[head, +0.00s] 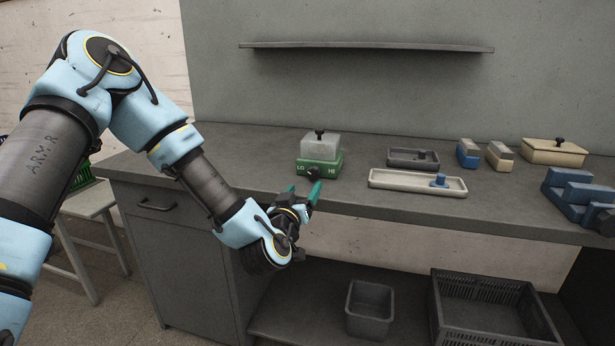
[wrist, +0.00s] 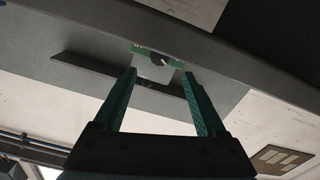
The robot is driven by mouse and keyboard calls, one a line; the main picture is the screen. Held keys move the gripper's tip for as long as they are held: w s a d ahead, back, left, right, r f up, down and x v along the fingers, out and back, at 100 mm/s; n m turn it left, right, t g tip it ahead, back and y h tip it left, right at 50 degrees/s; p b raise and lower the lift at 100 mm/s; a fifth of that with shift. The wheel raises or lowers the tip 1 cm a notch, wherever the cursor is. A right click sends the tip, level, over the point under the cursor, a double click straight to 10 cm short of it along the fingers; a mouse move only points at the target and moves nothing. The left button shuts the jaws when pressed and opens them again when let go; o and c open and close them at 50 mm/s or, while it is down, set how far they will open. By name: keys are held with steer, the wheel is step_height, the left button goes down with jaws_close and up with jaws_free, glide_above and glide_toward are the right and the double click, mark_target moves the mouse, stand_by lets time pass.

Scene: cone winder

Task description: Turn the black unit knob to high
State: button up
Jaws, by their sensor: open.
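A green unit (head: 319,168) with a pale translucent box on top stands near the front edge of the counter. Its black knob (head: 313,173) is on the front face, between the LO mark at left and the HI mark at right. In the wrist view, which looks upside down, the black knob (wrist: 159,58) shows a pale pointer mark on the side away from the HI label. My gripper (head: 303,190) is open, just in front of the knob. In the wrist view, the teal fingers of my gripper (wrist: 158,74) are apart with nothing between them.
A pale tray (head: 385,180) with a blue piece and a dark tray (head: 400,157) lie right of the unit. Small blocks, a lidded box (head: 541,153) and blue blocks (head: 570,190) stand farther right. A grey bin (head: 369,310) and black crate (head: 447,318) sit below the counter.

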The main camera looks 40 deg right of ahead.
mark_target(313, 175)
steer(key=p+x, duration=0.2)
steer(key=x, duration=0.7)
steer(key=shift+w+d, duration=0.2)
steer(key=shift+d, duration=0.1)
jaws_close()
